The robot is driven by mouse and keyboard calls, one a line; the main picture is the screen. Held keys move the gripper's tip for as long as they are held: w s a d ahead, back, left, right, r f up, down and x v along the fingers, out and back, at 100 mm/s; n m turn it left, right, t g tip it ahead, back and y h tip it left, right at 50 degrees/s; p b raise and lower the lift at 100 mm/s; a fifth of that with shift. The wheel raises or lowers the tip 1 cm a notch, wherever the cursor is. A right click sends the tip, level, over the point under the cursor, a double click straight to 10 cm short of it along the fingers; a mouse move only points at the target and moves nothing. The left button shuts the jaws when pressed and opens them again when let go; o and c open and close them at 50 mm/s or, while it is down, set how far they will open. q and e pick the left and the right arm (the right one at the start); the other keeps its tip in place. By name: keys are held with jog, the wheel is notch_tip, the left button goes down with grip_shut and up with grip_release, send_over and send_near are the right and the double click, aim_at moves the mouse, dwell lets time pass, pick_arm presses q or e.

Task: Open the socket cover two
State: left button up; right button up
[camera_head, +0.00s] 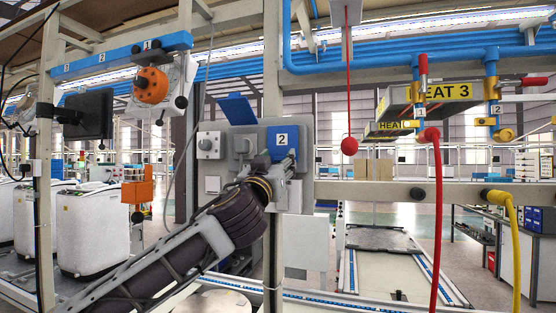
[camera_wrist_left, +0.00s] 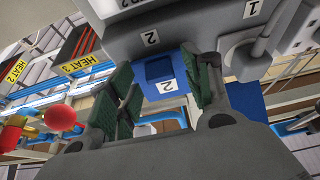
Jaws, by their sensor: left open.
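Socket cover two (camera_head: 283,138) is a blue flap with a white "2" label on the grey socket panel (camera_head: 213,146) in the head view. It looks down over its socket. In the left wrist view the blue cover (camera_wrist_left: 161,70) shows between my fingers. My left gripper (camera_head: 272,166) is just below the cover in the head view. In the left wrist view my left gripper (camera_wrist_left: 160,82) is open, with green pads on either side of the cover; I cannot tell if they touch it. My right gripper is not in view.
Another blue cover (camera_head: 237,109) stands raised above the socket beside cover two. A red ball on a cord (camera_head: 349,146) hangs to the right. Yellow "HEAT" signs (camera_head: 449,92) and red and yellow hoses are further right.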

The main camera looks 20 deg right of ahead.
pick_arm(q)
jog(key=shift+c, duration=0.6)
jog(key=c, duration=1)
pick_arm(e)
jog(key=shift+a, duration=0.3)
pick_arm(q)
jog(key=shift+r, duration=0.1)
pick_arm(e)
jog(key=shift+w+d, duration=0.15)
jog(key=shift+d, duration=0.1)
pick_arm(q)
jog(key=shift+s, duration=0.1)
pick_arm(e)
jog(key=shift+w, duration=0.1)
